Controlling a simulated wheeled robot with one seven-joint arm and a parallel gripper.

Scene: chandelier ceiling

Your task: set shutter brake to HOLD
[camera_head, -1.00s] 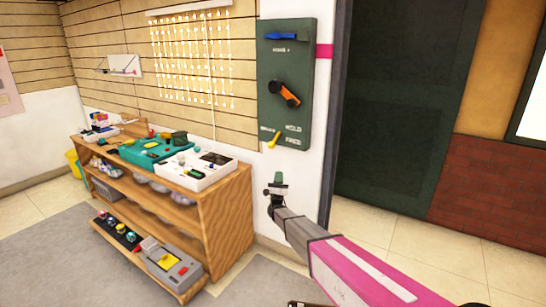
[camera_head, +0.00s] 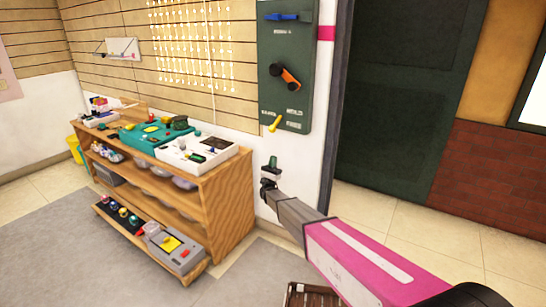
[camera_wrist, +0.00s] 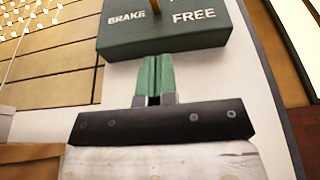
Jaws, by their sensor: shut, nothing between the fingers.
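The green control panel (camera_head: 288,95) hangs on the white wall left of the dark doorway. It carries a blue handle (camera_head: 282,17) at the top, an orange lever (camera_head: 286,78) in the middle and a small yellow lever (camera_head: 273,123) at the bottom. In the wrist view the panel's lower edge (camera_wrist: 165,45) shows the words BRAKE and FREE, with part of the yellow lever (camera_wrist: 155,5) at the top edge. The yellow lever's far end is cut off there. My gripper (camera_wrist: 154,62) is shut and empty, its green fingers just below the panel. It also shows in the head view (camera_head: 271,163), below the yellow lever.
A wooden shelf unit (camera_head: 228,195) with devices on it stands to the left against the slatted wall. The dark doorway (camera_head: 400,110) is on the right. A brown slatted crate (camera_head: 312,294) is on the floor near my arm. Grey mat and tiles leave open floor in front.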

